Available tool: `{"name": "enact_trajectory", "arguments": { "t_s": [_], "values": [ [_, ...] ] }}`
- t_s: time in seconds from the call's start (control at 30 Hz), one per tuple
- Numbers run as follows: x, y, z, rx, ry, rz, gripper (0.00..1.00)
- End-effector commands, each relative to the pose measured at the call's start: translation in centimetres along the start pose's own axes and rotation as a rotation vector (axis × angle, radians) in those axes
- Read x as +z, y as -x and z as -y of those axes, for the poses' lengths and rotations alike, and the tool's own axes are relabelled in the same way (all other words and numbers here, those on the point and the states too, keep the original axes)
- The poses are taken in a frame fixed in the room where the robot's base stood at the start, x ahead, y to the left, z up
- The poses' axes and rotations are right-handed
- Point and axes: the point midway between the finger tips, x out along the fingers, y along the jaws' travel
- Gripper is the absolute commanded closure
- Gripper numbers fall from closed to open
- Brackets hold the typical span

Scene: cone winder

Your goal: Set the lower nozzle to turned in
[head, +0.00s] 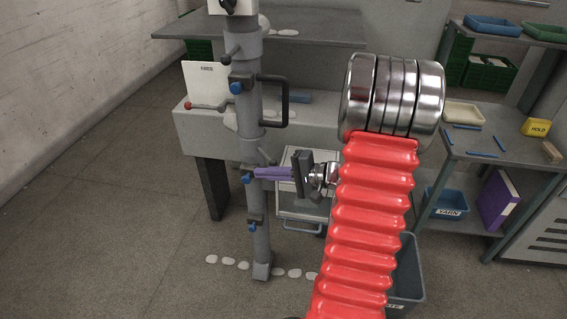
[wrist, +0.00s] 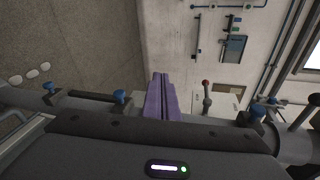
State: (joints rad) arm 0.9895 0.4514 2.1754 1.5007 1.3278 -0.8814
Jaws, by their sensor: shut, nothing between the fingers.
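A grey upright post (head: 258,200) carries several blue-tipped nozzles. The lowest blue nozzle (head: 252,224) is near the post's foot; it also shows at the far left in the wrist view (wrist: 48,87). A middle blue nozzle (head: 247,178) sits above it and shows in the wrist view (wrist: 119,96). An upper one (head: 236,87) is higher. My gripper (head: 257,173) has purple fingers, closed together and empty, level with the middle nozzle. In the wrist view the fingers (wrist: 160,78) are beside that nozzle; I cannot tell whether they touch the post.
A red-knobbed lever (head: 188,106) sticks out left of the post, and a dark loop handle (head: 287,100) stands out right. A grey bench (head: 200,135) is behind. A shelf table (head: 480,150) with bins is at right. Floor at left is clear.

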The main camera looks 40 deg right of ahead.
Motion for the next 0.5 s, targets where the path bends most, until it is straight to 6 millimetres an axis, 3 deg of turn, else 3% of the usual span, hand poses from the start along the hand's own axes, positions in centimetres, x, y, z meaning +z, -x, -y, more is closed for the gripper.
{"name": "enact_trajectory", "arguments": {
  "t_s": [0.1,0.3,0.5],
  "values": [
    [-4.5,2.6,-1.9,-0.088,-0.044,-0.118,1.00],
    [-10.3,7.2,-4.9,-0.204,-0.081,-0.303,1.00],
    [-12.5,9.4,-6.3,-0.249,-0.090,-0.387,1.00]
  ]
}}
